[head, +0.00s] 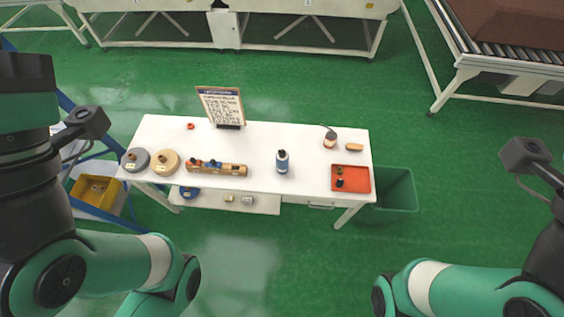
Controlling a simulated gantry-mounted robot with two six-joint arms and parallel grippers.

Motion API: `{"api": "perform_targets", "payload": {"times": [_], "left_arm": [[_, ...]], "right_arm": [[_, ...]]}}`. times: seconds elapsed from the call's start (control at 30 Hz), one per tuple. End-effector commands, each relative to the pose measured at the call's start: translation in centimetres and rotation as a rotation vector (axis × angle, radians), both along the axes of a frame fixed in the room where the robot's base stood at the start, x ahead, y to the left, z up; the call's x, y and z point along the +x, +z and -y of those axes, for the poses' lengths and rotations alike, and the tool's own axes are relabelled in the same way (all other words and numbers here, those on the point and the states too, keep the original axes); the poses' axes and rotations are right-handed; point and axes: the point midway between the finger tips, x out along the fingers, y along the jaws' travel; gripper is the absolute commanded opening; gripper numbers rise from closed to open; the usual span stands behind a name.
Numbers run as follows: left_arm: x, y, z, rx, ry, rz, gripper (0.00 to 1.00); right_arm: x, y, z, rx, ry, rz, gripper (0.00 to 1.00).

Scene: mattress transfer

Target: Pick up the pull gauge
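I cannot tell for sure which thing is the pull gauge; the items are small in the head view. An orange-red tray (363,186) at the right front of the white table (260,160) holds small dark and brass-coloured items (340,178). A small pot (330,142) with a dark stick or handle at its top stands behind the tray, and a tan oblong item (354,147) lies beside it. Green and black arm parts of mine show at both lower sides, apart from the table. Neither gripper's fingers can be seen.
A wooden rack (217,168), two rolls (166,161), a blue bottle (282,161) and a printed board (221,106) stand on the table. A green bin (399,190) is at its right, a yellow crate (98,196) at its left. Green floor in front is clear.

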Motion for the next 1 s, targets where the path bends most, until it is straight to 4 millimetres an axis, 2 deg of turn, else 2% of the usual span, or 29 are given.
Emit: {"api": "perform_targets", "payload": {"times": [0.13, 0.6, 0.7, 1.0], "left_arm": [[0.00, 0.00, 0.00, 0.000, 0.000, 0.000, 0.00], [0.00, 0.00, 0.00, 0.000, 0.000, 0.000, 0.85], [0.00, 0.00, 0.00, 0.000, 0.000, 0.000, 1.00], [-0.13, 0.12, -0.03, -0.022, -0.022, 0.007, 1.00]], "right_arm": [[0.00, 0.00, 0.00, 0.000, 0.000, 0.000, 1.00], [0.01, -0.01, 0.00, 0.000, 0.000, 0.000, 1.00], [0.00, 0.00, 0.00, 0.000, 0.000, 0.000, 1.00], [0.00, 0.00, 0.00, 0.000, 0.000, 0.000, 1.00]]}}
